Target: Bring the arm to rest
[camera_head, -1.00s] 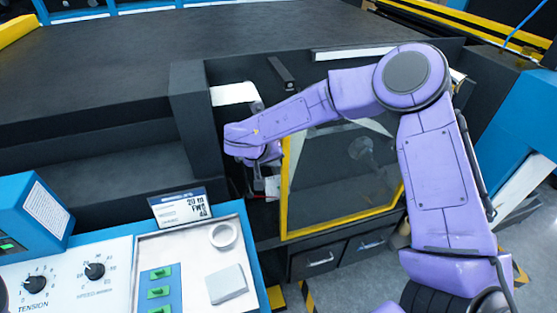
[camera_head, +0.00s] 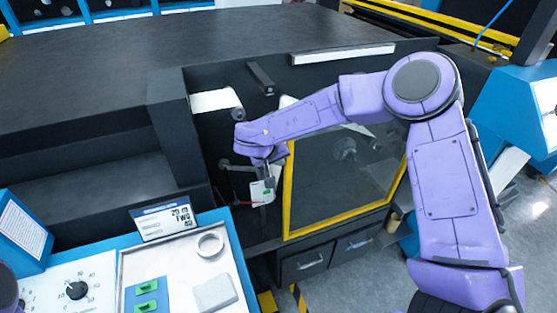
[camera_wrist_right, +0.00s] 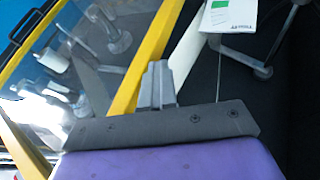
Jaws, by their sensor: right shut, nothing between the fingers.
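My right arm (camera_head: 438,165) is purple and comes in from the right, bent over at the elbow, with its forearm reaching left across the machine front. My right gripper (camera_head: 272,160) hangs at the forearm's end, beside the left edge of the yellow-framed clear door (camera_head: 289,190). In the right wrist view the grey fingers (camera_wrist_right: 157,78) are together with nothing between them, in front of the yellow frame (camera_wrist_right: 150,55). A white tag with a green mark (camera_head: 262,192) hangs just below the gripper; it also shows in the wrist view (camera_wrist_right: 232,14). My left gripper is out of view.
A control console (camera_head: 70,265) with a tray (camera_head: 175,245) holding a white tape ring (camera_head: 210,245) and a white block (camera_head: 214,293) stands at the lower left. Dark drawers (camera_head: 305,262) sit below the door. Blue equipment (camera_head: 520,105) stands at the right. Grey floor shows at lower right.

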